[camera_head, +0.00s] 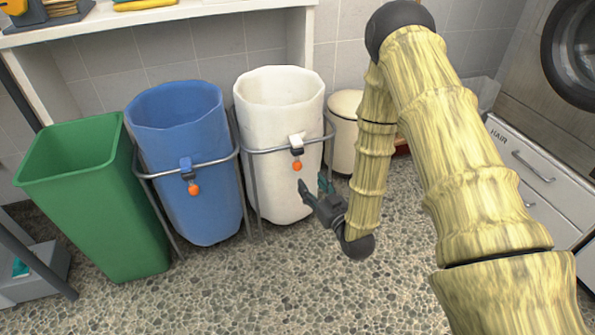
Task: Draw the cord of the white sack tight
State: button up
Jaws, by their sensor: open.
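The white sack (281,92) stands upright in a grey metal frame, its mouth wide open. On its front, at the frame's rail, sits a small white cord lock (296,139) with an orange ball (297,166) hanging just below it. My gripper (313,184) is open and empty, low in front of the sack's right side. Its fingers point up and left, a little below and to the right of the orange ball. I cannot tell how far the fingers are from the sack. The rest of the cord cannot be made out.
A blue sack (195,205) with its own orange ball (193,188) stands left of the white one, then a green bin (100,200). A cream bin (343,135) stands behind my arm. Drawers (535,170) are at right. The pebbled floor in front is clear.

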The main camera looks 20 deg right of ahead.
aim_at(300, 169)
jog(key=w+b, duration=0.1)
jog(key=w, duration=0.2)
jog(key=w+a+b, duration=0.1)
jog(key=w, duration=0.2)
jog(key=w+a+b, duration=0.1)
jog(key=w, duration=0.3)
